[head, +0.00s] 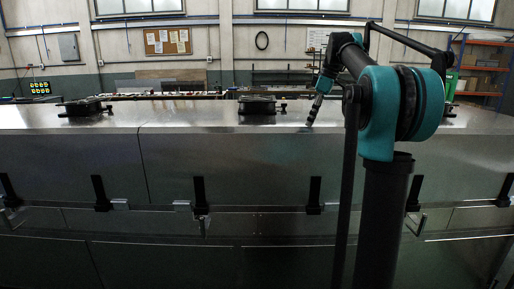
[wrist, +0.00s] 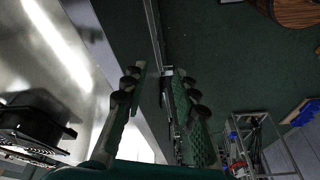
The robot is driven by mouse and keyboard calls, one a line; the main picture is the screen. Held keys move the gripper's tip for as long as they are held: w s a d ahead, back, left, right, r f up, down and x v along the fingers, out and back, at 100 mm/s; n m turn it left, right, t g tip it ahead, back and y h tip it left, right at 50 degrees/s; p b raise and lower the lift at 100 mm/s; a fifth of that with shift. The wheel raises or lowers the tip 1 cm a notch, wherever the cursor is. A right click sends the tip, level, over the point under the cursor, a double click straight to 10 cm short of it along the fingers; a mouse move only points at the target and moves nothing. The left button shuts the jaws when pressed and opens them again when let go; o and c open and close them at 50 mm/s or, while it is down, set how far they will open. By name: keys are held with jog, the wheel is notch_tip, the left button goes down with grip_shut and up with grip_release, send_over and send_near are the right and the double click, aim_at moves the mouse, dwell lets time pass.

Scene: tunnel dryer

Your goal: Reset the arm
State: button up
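My teal and black arm rises at the right of the head view and bends over to the left. My gripper (head: 314,110) hangs tilted downward over the steel dryer top (head: 215,113), near its far side; I cannot tell the exact height. In the wrist view, the two green, dark-knobbed fingers of my gripper (wrist: 160,72) stand apart with a gap between them. Nothing is held in the gap. A strip of bright metal edge and dark green floor show beyond the fingertips.
Black units sit on the dryer top at the left (head: 84,106) and middle (head: 258,105). Black latches (head: 200,194) line its front. In the wrist view, a metal frame cart (wrist: 262,140) stands at lower right and a brown round thing (wrist: 298,12) at upper right.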

jog(key=s+f+m+t+h, duration=0.1)
jog(key=s+f+m, duration=0.6)
jog(key=s+f, duration=0.9)
jog(key=s+f+m+t+h, duration=0.2)
jog(key=s+f+m, duration=0.4)
jog(key=s+f, duration=0.9)
notch_tip(320, 180, down, 9)
jog(key=shift+s+a+f+m, duration=0.1)
jog(key=shift+s+a+m, duration=0.3)
jog(key=shift+a, duration=0.05)
